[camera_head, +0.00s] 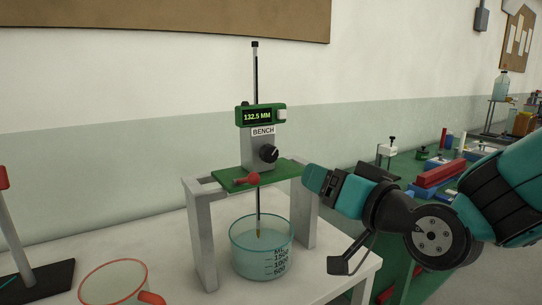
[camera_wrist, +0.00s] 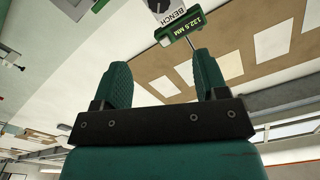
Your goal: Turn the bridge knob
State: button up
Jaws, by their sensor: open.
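A black round knob with a pale pointer mark (camera_head: 269,153) sits on the front of a grey block labelled BENCH, on a green plate bridging a grey stand (camera_head: 205,240). In the wrist view the knob (camera_wrist: 159,5) is partly cut off at the top edge. A green display (camera_head: 261,115) above it reads 132.5 MM. A red handle (camera_head: 247,179) sits at the plate's front edge. My gripper (camera_head: 308,178) is just right of the plate, below and right of the knob and apart from it. In the wrist view my gripper (camera_wrist: 161,66) has its fingers apart with nothing between them.
A clear graduated beaker (camera_head: 262,250) with liquid stands under the bridge, with a thin rod reaching into it. A red-rimmed jug (camera_head: 112,284) and a red-topped post (camera_head: 15,225) are at left. A green bench (camera_head: 410,170) with several items lies behind my arm.

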jog(key=n+p, duration=0.2)
jog(key=n, duration=0.3)
jog(key=p, duration=0.9)
send_near(271, 155)
jog(key=shift+n, duration=0.4)
jog(key=x, duration=0.9)
jog(key=shift+r, duration=0.15)
jog(key=shift+w+a+p, duration=0.25)
jog(key=shift+w+p, duration=0.05)
jog(key=shift+w, duration=0.15)
jog(key=c, duration=0.9)
jog(key=shift+c, duration=0.2)
